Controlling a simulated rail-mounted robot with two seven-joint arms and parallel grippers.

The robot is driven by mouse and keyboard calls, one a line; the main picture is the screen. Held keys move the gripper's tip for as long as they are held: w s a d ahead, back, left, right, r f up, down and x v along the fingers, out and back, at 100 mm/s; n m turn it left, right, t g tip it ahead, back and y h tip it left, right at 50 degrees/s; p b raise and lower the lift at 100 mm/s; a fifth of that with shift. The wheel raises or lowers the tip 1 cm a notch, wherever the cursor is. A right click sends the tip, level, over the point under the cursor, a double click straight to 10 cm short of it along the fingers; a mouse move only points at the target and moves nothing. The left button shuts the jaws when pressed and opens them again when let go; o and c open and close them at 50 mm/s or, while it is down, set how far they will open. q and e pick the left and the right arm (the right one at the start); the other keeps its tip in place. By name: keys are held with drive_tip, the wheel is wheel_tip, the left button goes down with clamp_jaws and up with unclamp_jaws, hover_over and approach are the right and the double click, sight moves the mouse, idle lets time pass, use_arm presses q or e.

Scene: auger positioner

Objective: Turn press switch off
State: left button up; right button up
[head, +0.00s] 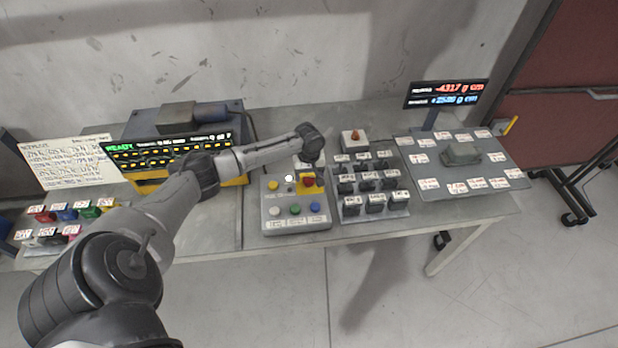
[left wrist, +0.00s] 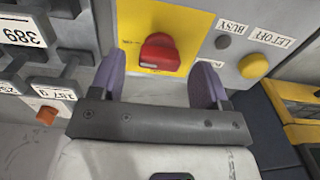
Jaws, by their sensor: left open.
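The red press switch (head: 308,181) sits on a yellow plate (head: 319,189) on the grey button panel. In the left wrist view the red switch (left wrist: 159,54) shows a white mark on its near face, and the yellow plate (left wrist: 137,20) lies behind it. My left gripper (head: 309,160) is above the panel, near the switch. In the left wrist view its two purple fingers (left wrist: 157,76) are open, one on each side of the switch with empty space between them. I cannot tell how far the fingertips are from the panel. My right gripper is in neither view.
Yellow (head: 273,185), green (head: 295,209) and blue (head: 315,207) buttons share the panel. A block of black labelled switches (head: 370,182) stands close on the right, below a red-topped box (head: 354,140). A scale plate with a display (head: 446,94) is farther right.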

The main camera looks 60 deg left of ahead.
use_arm(q)
drive_tip(key=shift+f, duration=0.65)
drive_tip(key=shift+c, duration=0.5)
